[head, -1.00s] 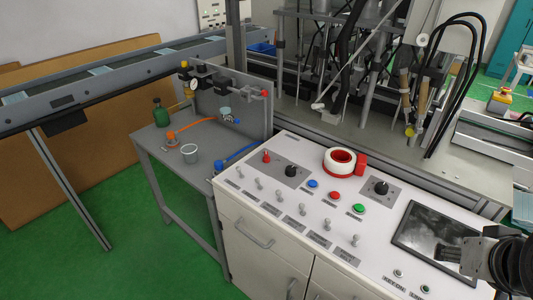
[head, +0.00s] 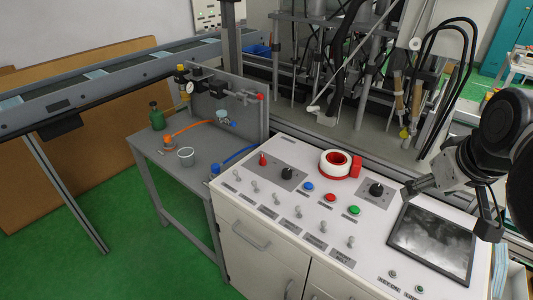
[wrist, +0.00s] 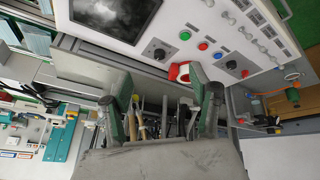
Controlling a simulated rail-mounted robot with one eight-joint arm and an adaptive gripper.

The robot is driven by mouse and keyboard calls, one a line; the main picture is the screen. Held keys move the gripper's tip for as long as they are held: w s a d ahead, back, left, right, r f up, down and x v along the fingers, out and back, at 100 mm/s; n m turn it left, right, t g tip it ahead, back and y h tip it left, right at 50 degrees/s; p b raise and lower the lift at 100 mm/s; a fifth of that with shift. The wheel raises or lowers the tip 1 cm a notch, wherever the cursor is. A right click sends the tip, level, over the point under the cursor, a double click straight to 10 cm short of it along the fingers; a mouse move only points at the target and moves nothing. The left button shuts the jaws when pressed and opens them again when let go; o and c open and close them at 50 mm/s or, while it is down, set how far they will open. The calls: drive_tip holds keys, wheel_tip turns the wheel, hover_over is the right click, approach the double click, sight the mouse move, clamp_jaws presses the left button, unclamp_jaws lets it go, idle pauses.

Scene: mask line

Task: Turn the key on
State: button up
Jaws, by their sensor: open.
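The control panel (head: 300,205) has a white sloping top. Two small round metal switches are at its front right, one (head: 392,274) beside a label that seems to read "KEY ON" and one (head: 418,289) to its right. They are too small to show a key or which way it is turned. My gripper (head: 447,212) is above the dark screen, behind and right of these switches, with its fingers spread and nothing between them. The wrist view shows the open gripper (wrist: 158,78) across the panel's back edge; I cannot make out the two switches there.
The panel also carries a dark screen (head: 432,240), green (head: 354,210), red (head: 331,197) and blue (head: 308,187) buttons, black knobs, several toggles and a red-and-white round part (head: 336,163). Machinery with pipes and cables (head: 350,70) stands behind. A grey side table (head: 190,175) is at left.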

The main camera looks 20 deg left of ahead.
drive_tip(key=w+a+r+n+g+p, duration=0.15)
drive_tip(key=w+a+r+n, duration=0.3)
drive_tip(key=w+a, duration=0.45)
drive_tip(key=n+g+p, duration=0.4)
drive_tip(key=n, duration=1)
hover_over(263, 158)
wheel_tip(263, 158, down, 15)
drive_tip(key=shift+h, duration=0.4)
wheel_tip(263, 158, down, 13)
drive_tip(key=shift+w+a+b, duration=0.1)
drive_tip(key=shift+b, duration=0.2)
drive_tip(key=c, duration=1.1)
